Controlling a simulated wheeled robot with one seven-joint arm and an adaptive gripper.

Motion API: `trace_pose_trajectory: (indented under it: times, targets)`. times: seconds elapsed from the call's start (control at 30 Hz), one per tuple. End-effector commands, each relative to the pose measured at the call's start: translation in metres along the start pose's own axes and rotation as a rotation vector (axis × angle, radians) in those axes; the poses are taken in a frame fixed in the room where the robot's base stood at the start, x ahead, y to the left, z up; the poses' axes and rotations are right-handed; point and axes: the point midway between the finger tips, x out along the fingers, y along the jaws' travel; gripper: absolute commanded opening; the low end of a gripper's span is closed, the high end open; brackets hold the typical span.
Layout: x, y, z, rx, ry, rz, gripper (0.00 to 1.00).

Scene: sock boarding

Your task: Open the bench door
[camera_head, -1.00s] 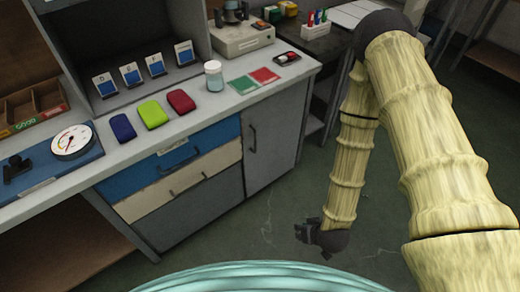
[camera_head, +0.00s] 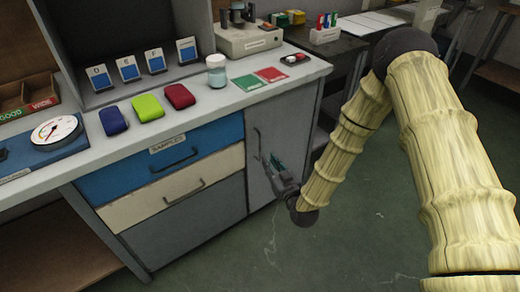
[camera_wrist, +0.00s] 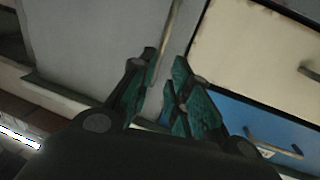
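The grey bench door (camera_head: 291,130) is closed, at the right end of the bench beside the drawers. Its dark vertical handle (camera_head: 257,139) is near the door's left edge. In the wrist view the door (camera_wrist: 90,35) fills the upper left and its handle (camera_wrist: 171,31) runs down toward the fingertips. My gripper (camera_head: 270,162) is at the lower part of the handle. In the wrist view my gripper (camera_wrist: 164,62) has its two green-padded fingers apart, with the handle's end showing between the tips. I cannot tell if either finger touches it.
A blue drawer (camera_head: 115,182) and a cream drawer (camera_head: 145,207) with handles are left of the door. Floor (camera_head: 350,220) in front of the door is clear.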

Motion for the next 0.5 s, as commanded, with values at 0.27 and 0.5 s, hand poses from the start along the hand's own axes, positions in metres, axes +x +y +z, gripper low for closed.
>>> trace_pose_trajectory:
  times: [0.27,0.5]
  targets:
    - [0.045,0.000,0.001,-0.001,0.001,0.001,0.18]
    - [0.077,0.001,0.001,0.000,-0.001,0.001,0.18]
